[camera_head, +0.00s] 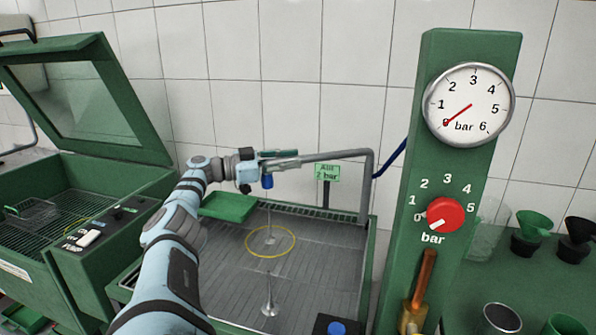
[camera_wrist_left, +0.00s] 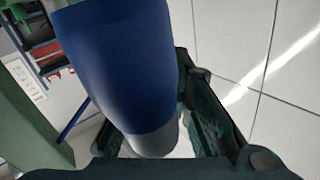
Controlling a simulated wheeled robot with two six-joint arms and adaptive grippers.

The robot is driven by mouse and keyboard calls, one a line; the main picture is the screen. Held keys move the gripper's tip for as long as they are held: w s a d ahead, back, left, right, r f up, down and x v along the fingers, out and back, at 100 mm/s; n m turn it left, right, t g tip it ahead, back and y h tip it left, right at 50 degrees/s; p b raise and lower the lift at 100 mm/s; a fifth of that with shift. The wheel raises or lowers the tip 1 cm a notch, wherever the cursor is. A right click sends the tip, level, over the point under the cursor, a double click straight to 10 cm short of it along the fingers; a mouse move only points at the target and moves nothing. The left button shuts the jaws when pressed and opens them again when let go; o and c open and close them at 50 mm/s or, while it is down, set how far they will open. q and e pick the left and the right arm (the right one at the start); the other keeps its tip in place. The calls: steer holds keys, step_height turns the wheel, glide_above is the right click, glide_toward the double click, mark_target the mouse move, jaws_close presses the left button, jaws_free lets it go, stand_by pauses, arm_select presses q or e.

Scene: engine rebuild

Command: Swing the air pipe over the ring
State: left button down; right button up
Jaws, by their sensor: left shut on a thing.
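The air pipe (camera_head: 330,155) is a grey tube on a post at the tray's back right. Its arm reaches left, and a blue nozzle (camera_head: 267,181) hangs at its left end. My left gripper (camera_head: 280,157) is shut at that end. In the left wrist view the blue nozzle (camera_wrist_left: 115,60) with its pale end lies between the dark fingers (camera_wrist_left: 160,125). The yellow ring (camera_head: 270,257) lies flat on the slatted tray (camera_head: 225,275). The nozzle hangs well above the tray, and in the picture it lies just above the ring. My right gripper is out of view.
A metal valve (camera_head: 269,300) stands on the tray in front of the ring. A green panel with a gauge (camera_head: 468,104) and red knob (camera_head: 445,215) rises at right. A green tray (camera_head: 229,207) is behind the arm; an open-lidded green cabinet (camera_head: 75,90) is at left.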

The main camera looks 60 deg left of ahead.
arm_select(q)
steer(key=shift+a+r, duration=0.15)
steer(key=shift+r, duration=0.05)
steer(key=c, duration=1.4)
jaws_free()
steer(key=shift+c, duration=0.2)
steer(key=shift+a+f, duration=0.1)
steer(key=shift+f, duration=0.1)
steer(key=shift+s, duration=0.3)
steer(key=v, duration=0.7)
steer(key=shift+w+a, duration=0.1)
